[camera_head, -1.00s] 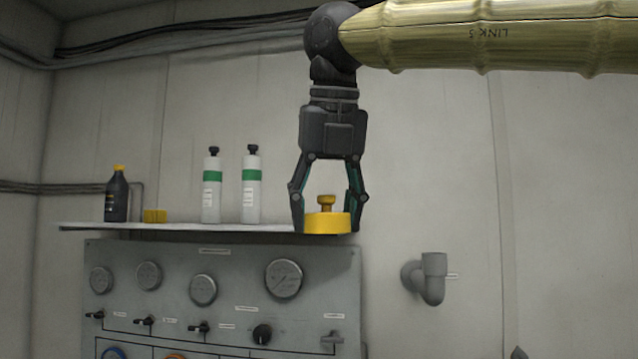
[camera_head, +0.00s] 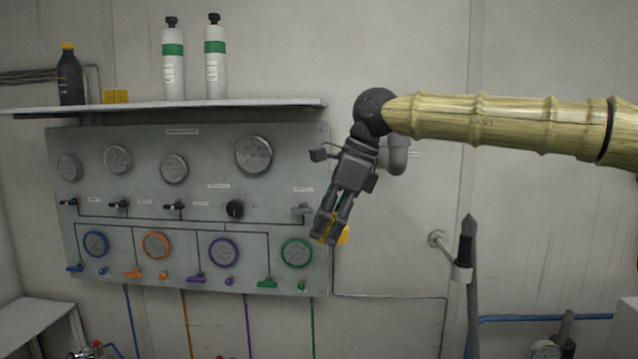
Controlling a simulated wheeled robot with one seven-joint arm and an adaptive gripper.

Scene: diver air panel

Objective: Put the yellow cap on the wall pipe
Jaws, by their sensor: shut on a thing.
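The yellow cap (camera_head: 343,236) is between the fingers of my gripper (camera_head: 327,230). The fingers and palm hide most of it, and only a yellow edge shows at the right of the fingertips. My gripper is shut on the cap and points down and slightly left, in front of the right edge of the gauge panel. The grey wall pipe (camera_head: 397,158) is up and right of the gripper. It is partly covered by my wrist and arm, and its upper opening is hidden.
The gauge panel (camera_head: 140,229) with valves and levers fills the left. Above it, a shelf (camera_head: 230,103) holds two white bottles, a dark bottle (camera_head: 70,78) and yellow blocks (camera_head: 116,97). A dark pointed rod (camera_head: 466,250) stands by a wall bracket at right.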

